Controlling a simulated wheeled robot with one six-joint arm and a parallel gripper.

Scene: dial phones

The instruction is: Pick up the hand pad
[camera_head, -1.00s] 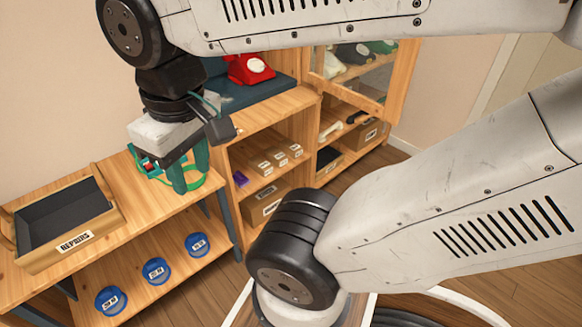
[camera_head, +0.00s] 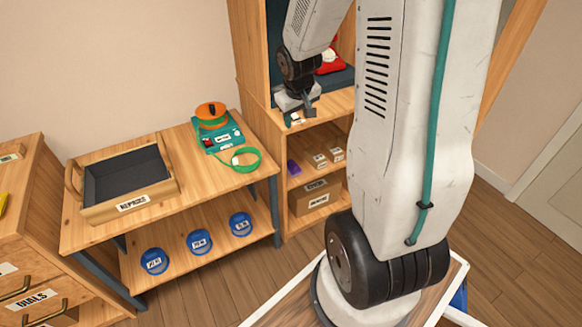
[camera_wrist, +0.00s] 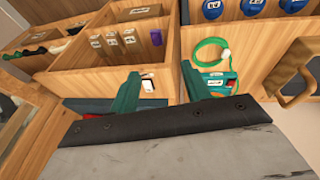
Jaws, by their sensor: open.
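I cannot tell for certain which thing is the hand pad. A small white item with a dark edge (camera_wrist: 148,83) lies on the wooden ledge of the cabinet, seen between my fingers in the wrist view. My gripper (camera_head: 297,118) is over that ledge, in front of the red phone (camera_head: 332,62). In the wrist view its teal fingers (camera_wrist: 158,88) are apart with nothing held between them. A teal device (camera_head: 220,137) with an orange round top and a looped green cord (camera_head: 246,160) stands on the table, left of my gripper.
A black-lined wooden tray (camera_head: 128,207) labelled REPAIRS stands on the table. Several blue round containers (camera_head: 199,242) sit on the shelf below. Small boxes, a purple item (camera_head: 293,167) and a larger carton (camera_head: 314,195) fill the cabinet shelves. A drawer cabinet (camera_head: 40,240) stands at left.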

